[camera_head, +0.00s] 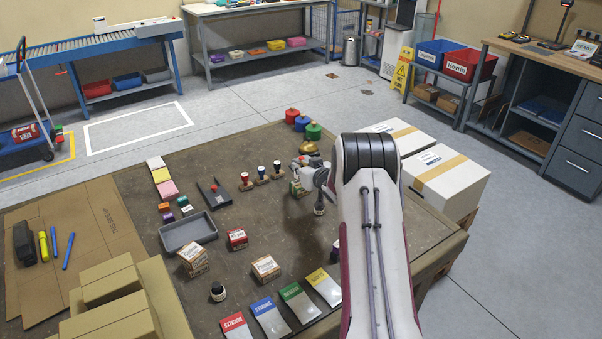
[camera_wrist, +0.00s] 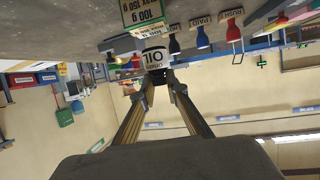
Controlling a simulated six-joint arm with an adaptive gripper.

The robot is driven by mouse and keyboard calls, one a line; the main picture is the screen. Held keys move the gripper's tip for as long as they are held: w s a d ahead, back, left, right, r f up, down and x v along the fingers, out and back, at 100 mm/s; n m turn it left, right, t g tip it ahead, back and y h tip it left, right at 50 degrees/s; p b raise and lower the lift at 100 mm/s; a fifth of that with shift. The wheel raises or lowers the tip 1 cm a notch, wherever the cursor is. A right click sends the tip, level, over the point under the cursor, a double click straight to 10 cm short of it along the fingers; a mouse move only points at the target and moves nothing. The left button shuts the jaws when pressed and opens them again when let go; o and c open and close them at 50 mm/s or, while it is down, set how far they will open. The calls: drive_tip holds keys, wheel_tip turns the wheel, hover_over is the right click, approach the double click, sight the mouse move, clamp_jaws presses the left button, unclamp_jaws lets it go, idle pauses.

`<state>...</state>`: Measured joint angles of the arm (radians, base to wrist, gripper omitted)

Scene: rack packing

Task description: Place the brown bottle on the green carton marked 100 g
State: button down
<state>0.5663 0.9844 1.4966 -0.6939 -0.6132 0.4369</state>
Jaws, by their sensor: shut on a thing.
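My gripper (camera_wrist: 156,74) is shut on a small dark bottle (camera_wrist: 154,60) with a white OIL label, seen in the wrist view. That view is upside down; the bottle is upright, with the fingers at its cap end. A green carton marked 100 g (camera_wrist: 142,12) shows at the wrist view's top edge, partly cut off, close beside the bottle in the picture. I cannot tell whether they touch. In the head view my wrist is over the right of the table, beside a small carton (camera_head: 297,188). The fingers and their hold are unclear there.
A dark small object (camera_head: 319,209) is just below my wrist. A grey tray (camera_head: 188,232), other cartons (camera_head: 265,268) and colour cards (camera_head: 297,300) lie nearer.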

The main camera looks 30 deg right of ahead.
drive_tip(key=shift+f, duration=1.15)
drive_tip(key=shift+f, duration=0.1)
drive_tip(key=c, duration=2)
unclamp_jaws()
drive_tip(key=shift+s, duration=0.1)
drive_tip(key=shift+v, duration=5.95)
